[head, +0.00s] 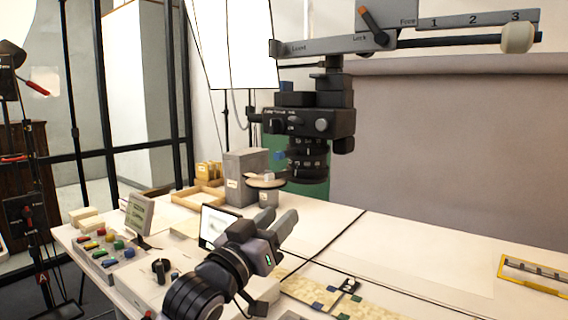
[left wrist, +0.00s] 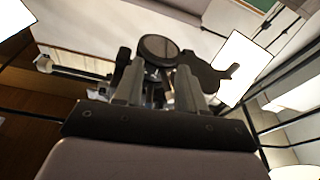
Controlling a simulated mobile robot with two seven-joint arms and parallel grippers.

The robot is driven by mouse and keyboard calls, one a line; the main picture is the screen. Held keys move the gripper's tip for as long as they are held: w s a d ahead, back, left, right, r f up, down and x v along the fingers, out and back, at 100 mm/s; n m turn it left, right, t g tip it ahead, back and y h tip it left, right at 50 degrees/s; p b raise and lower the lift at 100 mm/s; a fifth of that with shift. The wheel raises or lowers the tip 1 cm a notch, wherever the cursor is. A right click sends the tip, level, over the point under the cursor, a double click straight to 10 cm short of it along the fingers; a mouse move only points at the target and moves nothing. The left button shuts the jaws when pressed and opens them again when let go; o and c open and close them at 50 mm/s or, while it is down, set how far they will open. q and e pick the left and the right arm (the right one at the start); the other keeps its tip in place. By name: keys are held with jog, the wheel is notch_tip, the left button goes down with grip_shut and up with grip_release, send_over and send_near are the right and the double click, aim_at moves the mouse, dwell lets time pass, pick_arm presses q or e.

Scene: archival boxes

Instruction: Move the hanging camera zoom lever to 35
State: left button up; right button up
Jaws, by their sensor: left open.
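The black hanging camera (head: 315,122) hangs from a grey overhead arm. Its lens (head: 307,160) points down and carries ring markings too small to read. A small blue tip (head: 280,155) at the lens's left side may be the zoom lever; its setting cannot be read. My left gripper (head: 272,222) is open and empty, below and left of the lens, apart from it, over the table. In the left wrist view, my left gripper's fingers (left wrist: 158,88) stand apart, with the round lens front (left wrist: 158,48) beyond them. The lever is not clear there. My right gripper is not in view.
The overhead arm (head: 440,38) has a numbered scale and an orange-tipped lock lever (head: 372,22). On the white table stand a button panel (head: 104,248), a small screen (head: 217,227), a grey box (head: 246,172) and a yellow-framed piece (head: 533,274). The table's right middle is clear.

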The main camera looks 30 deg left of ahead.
pick_arm(q)
jog(key=t, duration=0.2)
send_near(284, 153)
jog(key=x, duration=0.4)
jog(key=shift+a+f+n, duration=0.15)
jog(key=shift+a+n, duration=0.05)
jog(key=shift+n, duration=0.2)
jog(key=shift+p+x, duration=0.85)
jog(key=shift+x, duration=2.5)
jog(key=shift+w+f, duration=0.1)
jog(key=shift+f, duration=0.05)
jog(key=shift+a, duration=0.1)
grip_shut()
